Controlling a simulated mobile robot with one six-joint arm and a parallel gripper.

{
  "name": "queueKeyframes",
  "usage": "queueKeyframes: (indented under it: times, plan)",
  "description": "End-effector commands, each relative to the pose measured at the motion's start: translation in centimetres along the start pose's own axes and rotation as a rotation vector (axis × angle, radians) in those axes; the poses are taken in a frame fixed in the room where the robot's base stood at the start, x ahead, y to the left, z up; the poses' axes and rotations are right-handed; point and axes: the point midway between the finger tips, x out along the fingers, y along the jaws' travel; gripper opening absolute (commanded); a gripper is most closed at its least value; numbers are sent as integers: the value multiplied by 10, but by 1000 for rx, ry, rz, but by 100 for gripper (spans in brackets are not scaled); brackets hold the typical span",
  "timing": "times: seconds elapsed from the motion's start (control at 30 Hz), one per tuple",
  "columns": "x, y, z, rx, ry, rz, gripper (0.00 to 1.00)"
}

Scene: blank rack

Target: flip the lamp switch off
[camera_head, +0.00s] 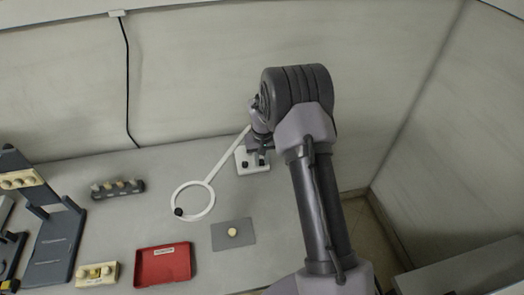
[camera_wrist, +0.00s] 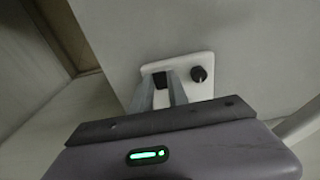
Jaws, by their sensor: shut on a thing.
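The white lamp base (camera_head: 241,155) stands at the back of the table in the head view, with an arm running to a white ring head (camera_head: 181,187). In the wrist view the base (camera_wrist: 205,62) carries a round black knob (camera_wrist: 199,74) at right and a dark switch (camera_wrist: 160,80) at left. My gripper (camera_head: 257,155) reaches down over the base. In the wrist view my gripper (camera_wrist: 160,84) has its two fingers on either side of the dark switch, shut on it. The fingers partly hide the switch, so its position cannot be told.
A red tray (camera_head: 150,269), a grey plate with a yellow knob (camera_head: 232,232), a small cream block (camera_head: 97,274) and a dark strip (camera_head: 118,188) lie on the table (camera_head: 130,225). A dark rack (camera_head: 55,245) stands at left. The wall is close behind the lamp.

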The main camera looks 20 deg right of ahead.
Motion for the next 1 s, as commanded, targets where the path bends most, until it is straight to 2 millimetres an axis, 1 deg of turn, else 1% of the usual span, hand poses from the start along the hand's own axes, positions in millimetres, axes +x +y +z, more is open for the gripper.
queueKeyframes:
  times: [0.03, 0.37, 0.4, 0.47, 0.5, 0.83, 0.93, 1.0]
  plan:
    - [-5, 0, -2, 0, -16, 0, 0]
    - [0, 0, -2, 0, -39, 0, 0]
    - [0, 0, -2, 0, -39, 0, 22]
    - [0, 0, -2, 0, -38, 0, 34]
    - [0, 0, -2, 0, -38, 0, 42]
    - [-2, 0, -2, 0, -37, 0, 42]
    - [-13, 0, -3, -1, -36, 0, 42]
    - [-27, 0, -4, -1, -35, 0, 42]
